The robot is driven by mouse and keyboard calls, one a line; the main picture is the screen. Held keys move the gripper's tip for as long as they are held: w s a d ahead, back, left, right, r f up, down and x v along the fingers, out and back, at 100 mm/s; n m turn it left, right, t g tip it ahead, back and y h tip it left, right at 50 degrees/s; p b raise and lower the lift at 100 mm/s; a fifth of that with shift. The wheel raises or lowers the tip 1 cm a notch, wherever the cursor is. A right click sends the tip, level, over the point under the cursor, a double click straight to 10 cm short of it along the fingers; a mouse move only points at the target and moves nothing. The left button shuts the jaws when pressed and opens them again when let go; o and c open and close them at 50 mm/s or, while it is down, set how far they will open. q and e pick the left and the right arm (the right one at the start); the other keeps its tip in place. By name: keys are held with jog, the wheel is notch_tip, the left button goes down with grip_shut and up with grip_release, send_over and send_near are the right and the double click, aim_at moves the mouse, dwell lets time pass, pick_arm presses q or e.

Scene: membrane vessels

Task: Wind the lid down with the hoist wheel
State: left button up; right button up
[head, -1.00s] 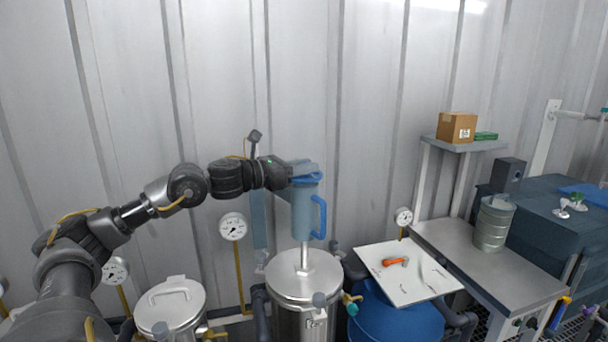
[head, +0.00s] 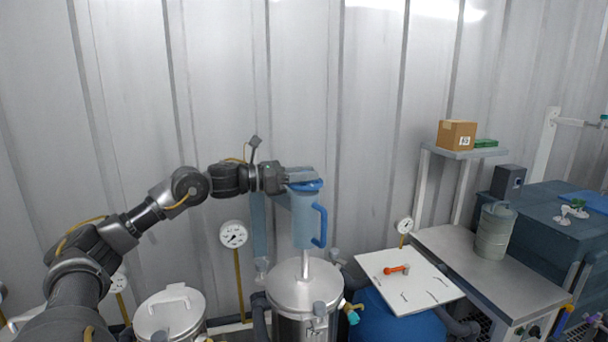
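My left gripper (head: 303,177) reaches in from the left and is at the top of a light blue cylinder-shaped body (head: 303,222). A darker blue round rim, which may be the hoist wheel (head: 307,186), shows just under the fingers. I cannot tell whether the fingers are closed on it. A blue loop handle (head: 320,225) is on the body's right side. A pale rod (head: 305,264) runs from below the body down to the round steel lid (head: 285,288) of the middle vessel (head: 290,328). Any gap under the lid is not clear. My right gripper is out of view.
A second steel vessel with a handled lid (head: 170,312) stands at left. A gauge (head: 234,234) and a blue-grey post (head: 259,225) are behind. At right are a white board (head: 425,298) with an orange-handled tool, and a bench (head: 465,260) with a grey-green canister (head: 493,235).

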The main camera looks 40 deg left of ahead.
pick_arm(q)
jog(key=o, duration=0.4)
jog(key=b+v, duration=0.3)
jog(key=v, duration=0.1)
jog(key=b+v, duration=0.6)
jog(key=v, duration=0.1)
jog(key=shift+a+f+b, duration=0.35)
jog(key=shift+a+b, duration=0.05)
jog(key=shift+f, duration=0.1)
